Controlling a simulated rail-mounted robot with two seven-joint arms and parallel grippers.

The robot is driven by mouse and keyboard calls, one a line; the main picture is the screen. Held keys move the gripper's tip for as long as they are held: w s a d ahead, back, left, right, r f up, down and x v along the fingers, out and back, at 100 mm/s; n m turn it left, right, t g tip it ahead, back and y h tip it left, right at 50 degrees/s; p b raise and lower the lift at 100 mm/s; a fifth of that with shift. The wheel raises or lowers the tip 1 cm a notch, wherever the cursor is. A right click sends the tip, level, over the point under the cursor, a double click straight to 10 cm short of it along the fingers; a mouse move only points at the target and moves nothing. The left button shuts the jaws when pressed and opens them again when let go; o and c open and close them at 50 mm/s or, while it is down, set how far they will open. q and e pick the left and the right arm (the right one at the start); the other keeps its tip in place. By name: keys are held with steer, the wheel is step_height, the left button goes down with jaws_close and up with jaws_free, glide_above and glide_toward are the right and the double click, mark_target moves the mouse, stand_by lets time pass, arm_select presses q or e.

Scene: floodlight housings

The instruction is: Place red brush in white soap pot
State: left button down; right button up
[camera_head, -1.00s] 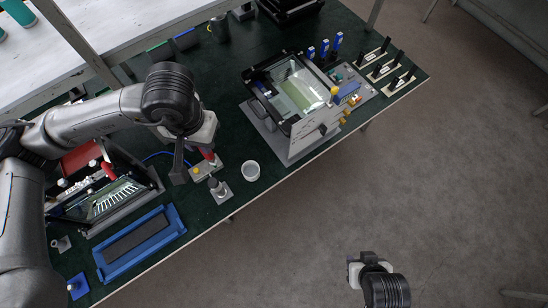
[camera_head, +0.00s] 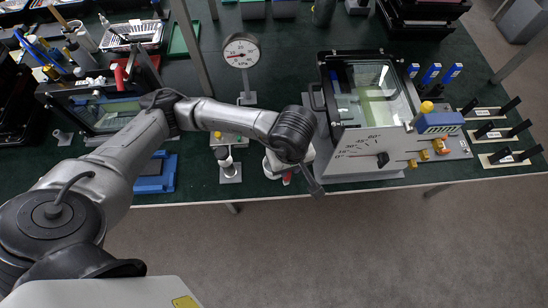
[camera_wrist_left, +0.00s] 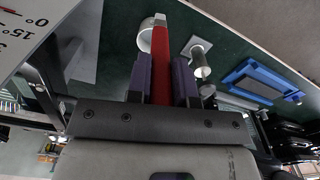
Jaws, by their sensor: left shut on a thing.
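My left gripper (camera_head: 301,180) is low near the table's front edge in the head view. In the left wrist view its dark jaws (camera_wrist_left: 161,75) are shut on the red brush (camera_wrist_left: 162,50). The white soap pot (camera_wrist_left: 145,37) is partly hidden behind the brush in the left wrist view. My right gripper is out of view.
A metal cylinder on a square plate (camera_head: 229,170) stands left of the pot. The large grey tester with a glass lid (camera_head: 365,150) stands close on the right. A dial gauge (camera_head: 241,50) stands behind. A blue tray (camera_head: 155,178) lies at the left. The table's front edge is near.

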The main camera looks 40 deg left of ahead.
arm_select(q)
step_height(320, 180, down, 3)
steer(key=shift+s+d+f+n+b, duration=0.1)
steer(key=shift+d+n+b, duration=0.05)
steer(key=shift+n+b, duration=0.5)
steer(key=shift+f, duration=0.3)
steer(key=w+a+f, duration=0.5)
steer(key=a+f, duration=0.5)
steer(key=f, duration=0.1)
steer(key=shift+w+b, duration=0.35)
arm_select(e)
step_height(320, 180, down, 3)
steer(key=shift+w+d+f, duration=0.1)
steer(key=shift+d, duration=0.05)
arm_select(q)
steer(key=shift+f, duration=0.2)
steer(key=c, duration=1)
jaws_free()
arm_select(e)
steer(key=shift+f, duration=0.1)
